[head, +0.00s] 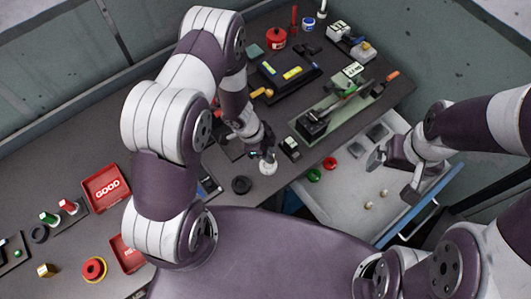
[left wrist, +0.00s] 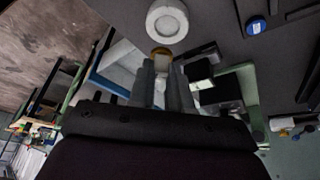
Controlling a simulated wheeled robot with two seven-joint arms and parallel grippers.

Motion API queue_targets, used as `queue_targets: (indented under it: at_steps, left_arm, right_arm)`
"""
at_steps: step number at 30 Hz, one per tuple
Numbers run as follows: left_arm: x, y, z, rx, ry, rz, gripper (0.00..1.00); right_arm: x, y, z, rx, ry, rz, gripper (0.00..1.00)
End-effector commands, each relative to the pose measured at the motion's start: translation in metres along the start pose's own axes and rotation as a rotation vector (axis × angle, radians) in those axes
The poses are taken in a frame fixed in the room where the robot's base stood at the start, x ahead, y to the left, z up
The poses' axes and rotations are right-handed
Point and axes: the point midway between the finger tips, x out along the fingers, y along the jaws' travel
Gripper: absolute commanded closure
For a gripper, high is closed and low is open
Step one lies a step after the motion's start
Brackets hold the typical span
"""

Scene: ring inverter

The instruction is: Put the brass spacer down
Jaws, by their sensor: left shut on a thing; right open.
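My left gripper (head: 264,153) is low over the bench near its front edge. In the left wrist view it (left wrist: 166,68) is shut on a small brass-coloured piece, the brass spacer (left wrist: 160,51), which shows only partly between the fingertips. A white round piece with a grey centre (left wrist: 167,20) is just beyond the spacer. In the head view this white piece (head: 268,168) is right below the fingertips. The spacer is hidden there, and I cannot tell whether it touches anything. My right gripper (head: 392,176) is open and empty above the open drawer.
A black ring (head: 241,185) lies left of the white piece. The drawer (head: 345,207) holds red and green rings and small pale parts. A green-based fixture (head: 335,113) stands behind. Red trays (head: 106,188), a yellow-red button (head: 94,269) and a brass block (head: 46,270) are at left.

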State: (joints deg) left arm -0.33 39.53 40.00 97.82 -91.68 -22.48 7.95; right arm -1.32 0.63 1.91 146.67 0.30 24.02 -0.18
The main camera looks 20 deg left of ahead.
Motion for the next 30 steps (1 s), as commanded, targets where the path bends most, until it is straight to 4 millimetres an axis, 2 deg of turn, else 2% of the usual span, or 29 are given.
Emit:
queue_targets:
  at_steps: [4,10,20,21,23,30]
  left_arm:
    - [0.007,-0.005,0.012,-0.001,0.000,0.002,1.00]
    - [0.037,-0.005,0.024,0.000,0.000,0.001,1.00]
    - [0.043,-0.006,0.026,0.000,0.000,0.000,1.00]
    - [0.042,-0.006,0.026,0.000,0.000,0.000,0.75]
    - [0.042,-0.006,0.026,0.000,0.000,0.000,0.56]
    - [0.041,-0.006,0.026,0.000,0.000,-0.001,0.56]
  right_arm:
    - [-0.005,0.000,-0.001,0.000,0.000,0.000,0.00]
    - [-0.011,0.000,-0.001,0.000,0.000,0.000,0.00]
    - [-0.008,0.000,-0.001,0.000,0.000,0.000,0.00]
    - [-0.008,0.000,-0.001,0.000,0.000,0.000,0.00]
    - [-0.009,0.000,-0.001,0.000,0.000,0.000,0.00]
    - [-0.009,0.000,-0.001,0.000,0.000,0.000,0.00]
